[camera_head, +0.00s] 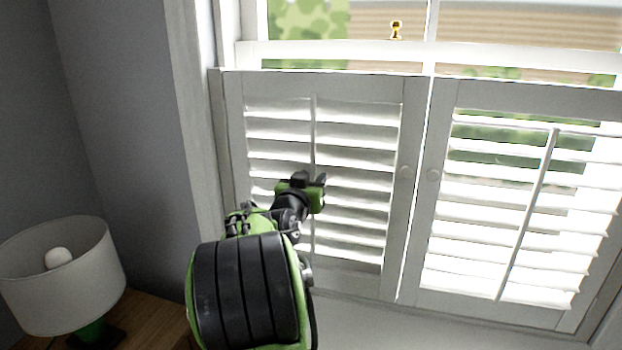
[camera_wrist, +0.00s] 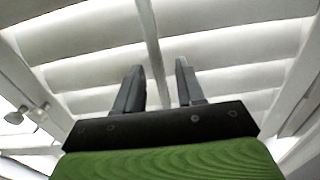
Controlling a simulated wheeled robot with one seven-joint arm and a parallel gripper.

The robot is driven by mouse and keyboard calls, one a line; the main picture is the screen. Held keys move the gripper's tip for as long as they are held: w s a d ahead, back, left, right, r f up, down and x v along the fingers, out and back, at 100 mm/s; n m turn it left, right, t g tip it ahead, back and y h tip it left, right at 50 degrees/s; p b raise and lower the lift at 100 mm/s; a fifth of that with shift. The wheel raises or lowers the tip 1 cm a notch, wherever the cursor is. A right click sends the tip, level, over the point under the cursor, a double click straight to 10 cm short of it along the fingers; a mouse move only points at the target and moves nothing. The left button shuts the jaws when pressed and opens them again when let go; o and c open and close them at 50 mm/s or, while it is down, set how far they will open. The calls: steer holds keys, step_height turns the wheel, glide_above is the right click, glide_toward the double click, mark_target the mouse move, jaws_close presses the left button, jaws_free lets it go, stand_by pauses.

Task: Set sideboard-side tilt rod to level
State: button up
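The left shutter panel (camera_head: 392,180) is on the side of the wooden sideboard (camera_head: 150,318). Its slats are tilted, and no outdoors shows between them. Its thin white tilt rod (camera_head: 313,130) runs down the middle; my gripper (camera_head: 311,180) hides part of it. In the wrist view the tilt rod (camera_wrist: 151,45) passes between the two dark fingers of my gripper (camera_wrist: 159,80), which stand apart. I cannot tell how deep the rod sits between them; neither finger clearly touches it.
The right shutter panel (camera_head: 440,220) has more open slats with greenery showing, and its own tilt rod (camera_head: 530,212). A lamp (camera_head: 62,275) stands on the sideboard at lower left. A brass window latch (camera_head: 396,30) is above. The grey wall (camera_head: 110,110) is at left.

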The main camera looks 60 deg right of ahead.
jaws_close()
steer(key=shift+f, duration=0.1)
step_height(320, 180, down, 3)
steer(key=b, duration=0.4)
jaws_free()
